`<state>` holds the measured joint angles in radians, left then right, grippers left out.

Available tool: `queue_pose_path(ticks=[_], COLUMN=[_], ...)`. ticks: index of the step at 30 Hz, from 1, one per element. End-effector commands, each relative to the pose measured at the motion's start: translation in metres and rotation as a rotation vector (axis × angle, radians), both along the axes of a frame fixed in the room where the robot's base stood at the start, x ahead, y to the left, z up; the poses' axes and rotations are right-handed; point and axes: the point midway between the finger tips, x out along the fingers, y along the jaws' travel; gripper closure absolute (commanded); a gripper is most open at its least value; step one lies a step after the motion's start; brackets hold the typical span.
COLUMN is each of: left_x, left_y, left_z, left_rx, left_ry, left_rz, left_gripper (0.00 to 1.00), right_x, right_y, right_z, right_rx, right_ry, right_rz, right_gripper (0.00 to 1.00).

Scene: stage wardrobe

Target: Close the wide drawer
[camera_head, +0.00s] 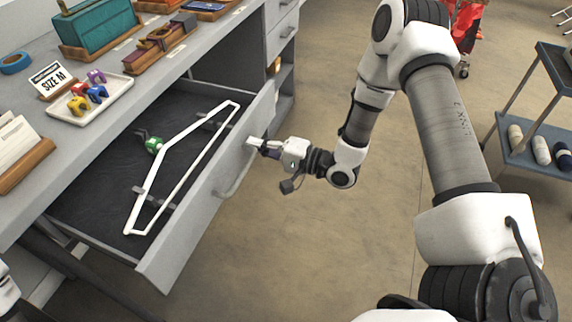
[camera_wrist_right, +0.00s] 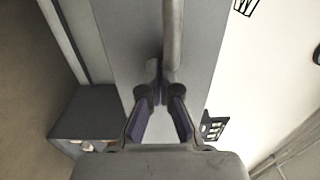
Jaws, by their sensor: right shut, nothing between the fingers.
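The wide drawer (camera_head: 162,262) stands pulled out from under the grey counter. A white hanger (camera_head: 180,165) with a green part lies on its dark lining. A long bar handle (camera_head: 237,182) runs along the drawer's front. My right gripper (camera_head: 257,145) is shut and empty at the far end of the drawer front, by the handle's upper end. In the right wrist view, the shut fingers (camera_wrist_right: 163,97) are close to the end of the handle (camera_wrist_right: 172,45); whether they touch cannot be told. My left gripper is not in view.
The counter (camera_head: 130,120) holds a tray (camera_head: 108,98) of small coloured pieces, a size card (camera_head: 48,78), a teal box (camera_head: 98,30) and blue tape (camera_head: 15,63). A cart (camera_head: 535,150) with rolls stands at right. The floor (camera_head: 290,250) before the drawer is clear.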

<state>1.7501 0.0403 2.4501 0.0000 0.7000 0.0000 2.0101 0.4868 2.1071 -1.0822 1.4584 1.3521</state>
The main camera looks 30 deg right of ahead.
Motion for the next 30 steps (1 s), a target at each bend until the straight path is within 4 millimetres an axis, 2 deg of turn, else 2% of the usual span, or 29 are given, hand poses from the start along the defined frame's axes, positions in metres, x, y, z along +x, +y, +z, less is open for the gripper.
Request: queue_pose_path(ticks=[1, 9, 21, 30], left_x=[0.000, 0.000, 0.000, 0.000], left_y=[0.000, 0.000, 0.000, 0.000], left_z=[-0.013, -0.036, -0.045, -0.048], left_rx=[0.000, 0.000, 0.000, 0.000], left_ry=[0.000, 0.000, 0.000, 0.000], left_rz=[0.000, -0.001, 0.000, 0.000], left_gripper=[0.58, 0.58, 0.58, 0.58], right_x=[0.011, 0.071, 0.154, 0.191], right_y=[0.009, 0.054, 0.118, 0.145], right_z=[-0.006, -0.004, -0.001, 0.000], right_rx=[-0.006, -0.005, -0.001, 0.001], right_ry=[-0.006, -0.004, -0.003, -0.001], right_rz=[0.007, 0.007, 0.004, 0.001], right_gripper=[1.00, 1.00, 1.00, 1.00])
